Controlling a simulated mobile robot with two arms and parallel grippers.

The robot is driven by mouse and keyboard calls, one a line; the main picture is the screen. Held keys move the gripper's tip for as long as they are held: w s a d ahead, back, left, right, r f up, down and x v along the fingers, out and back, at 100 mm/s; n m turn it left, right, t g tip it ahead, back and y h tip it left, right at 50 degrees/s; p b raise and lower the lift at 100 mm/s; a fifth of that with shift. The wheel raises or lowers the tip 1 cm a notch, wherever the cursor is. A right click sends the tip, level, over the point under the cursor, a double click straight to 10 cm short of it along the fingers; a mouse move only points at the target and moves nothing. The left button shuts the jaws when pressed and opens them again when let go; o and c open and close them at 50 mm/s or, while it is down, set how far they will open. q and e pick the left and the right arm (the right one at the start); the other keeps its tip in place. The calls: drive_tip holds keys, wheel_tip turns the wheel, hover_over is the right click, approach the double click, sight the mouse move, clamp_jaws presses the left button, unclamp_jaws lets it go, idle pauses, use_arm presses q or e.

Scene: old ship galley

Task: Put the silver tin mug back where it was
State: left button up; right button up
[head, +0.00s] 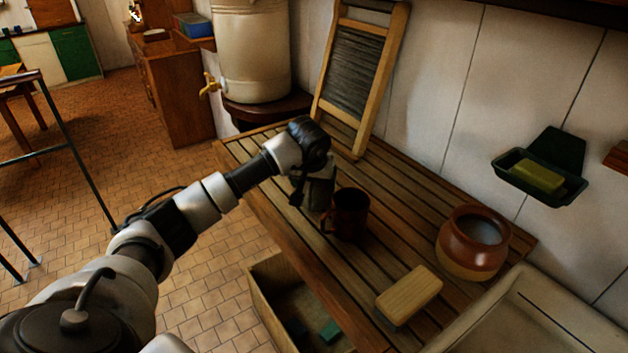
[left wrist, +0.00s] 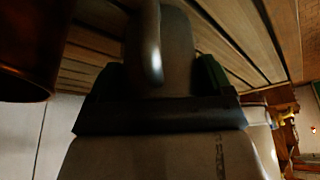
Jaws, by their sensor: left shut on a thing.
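The silver tin mug (head: 320,188) shows as a dull grey shape at the end of my left arm, over the slatted wooden board (head: 400,222). My left gripper (head: 305,187) is shut on it and partly hides it in the head view. In the left wrist view the grey mug (left wrist: 178,52) sits between the fingers, with its curved handle toward the camera. I cannot tell whether its base touches the slats. My right gripper is not in view.
A dark brown mug (head: 349,215) stands close to the right of the held mug. A washboard (head: 360,70) leans at the back wall. Bare slats lie left of the pot.

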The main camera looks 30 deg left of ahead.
use_arm(q)
drive_tip(key=o, duration=0.9)
drive_tip(key=shift+f, duration=0.1)
drive_tip(key=shift+c, duration=0.2)
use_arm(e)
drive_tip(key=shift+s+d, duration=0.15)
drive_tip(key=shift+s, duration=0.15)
use_arm(q)
drive_tip(key=b+v, duration=0.2)
drive_tip(key=v, duration=1)
drive_tip(key=shift+r, duration=0.2)
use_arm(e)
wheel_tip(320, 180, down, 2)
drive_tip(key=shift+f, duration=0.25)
